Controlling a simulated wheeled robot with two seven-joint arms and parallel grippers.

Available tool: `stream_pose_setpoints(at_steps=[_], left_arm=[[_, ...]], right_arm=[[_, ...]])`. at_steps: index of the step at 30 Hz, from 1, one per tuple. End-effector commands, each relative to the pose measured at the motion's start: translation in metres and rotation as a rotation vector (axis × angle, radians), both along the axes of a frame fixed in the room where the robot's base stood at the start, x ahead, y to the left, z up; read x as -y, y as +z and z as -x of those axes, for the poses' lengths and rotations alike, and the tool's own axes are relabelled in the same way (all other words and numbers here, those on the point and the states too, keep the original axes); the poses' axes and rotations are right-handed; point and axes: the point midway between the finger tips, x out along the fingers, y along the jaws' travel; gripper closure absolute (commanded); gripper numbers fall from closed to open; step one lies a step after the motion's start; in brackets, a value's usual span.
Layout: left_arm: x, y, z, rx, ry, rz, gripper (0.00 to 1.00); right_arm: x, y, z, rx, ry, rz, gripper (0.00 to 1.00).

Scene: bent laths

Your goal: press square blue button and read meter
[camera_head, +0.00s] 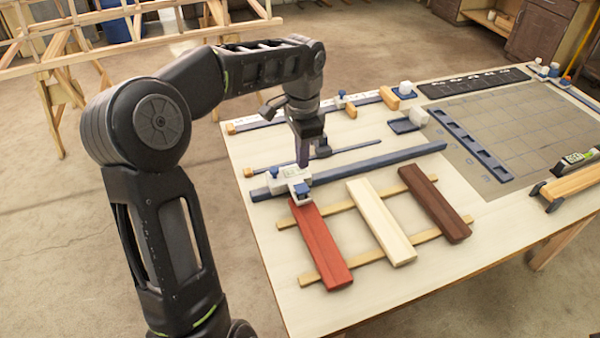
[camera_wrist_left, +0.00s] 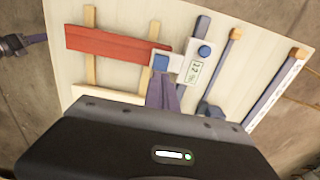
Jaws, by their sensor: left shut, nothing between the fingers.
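The meter (camera_head: 292,178) is a white device on the long blue bar at the far end of the red lath (camera_head: 321,246); it also shows in the left wrist view (camera_wrist_left: 181,65). Its square blue button (camera_wrist_left: 160,62) is on the arm over the red lath. A round blue button (camera_wrist_left: 204,50) sits on the main body beside the small display (camera_wrist_left: 194,71), whose digits look like 22 but are too small to be sure. My left gripper (camera_head: 303,163) is shut and empty, pointing down by the meter. Its fingertips (camera_wrist_left: 163,77) appear close to the square button; contact cannot be told.
A cream lath (camera_head: 380,222) and a dark brown lath (camera_head: 435,204) lie across two thin wooden strips. A blue slotted rail (camera_head: 470,145) and a grey gridded mat (camera_head: 530,125) lie to the right.

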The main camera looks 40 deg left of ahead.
Motion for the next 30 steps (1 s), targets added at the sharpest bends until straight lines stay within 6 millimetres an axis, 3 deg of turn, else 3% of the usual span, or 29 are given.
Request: stream_pose_setpoints(at_steps=[5, 9, 30], left_arm=[[0.000, 0.035, -0.001, 0.003, 0.001, -0.001, 1.00], [0.000, 0.048, -0.001, 0.003, -0.001, -0.001, 1.00], [0.000, 0.051, -0.001, 0.003, 0.000, -0.002, 1.00]], right_arm=[[0.000, -0.001, -0.001, 0.003, 0.000, -0.002, 0.64], [0.000, 0.001, -0.001, 0.001, 0.001, -0.001, 0.64], [0.000, 0.001, 0.000, 0.001, 0.001, -0.001, 0.64]])
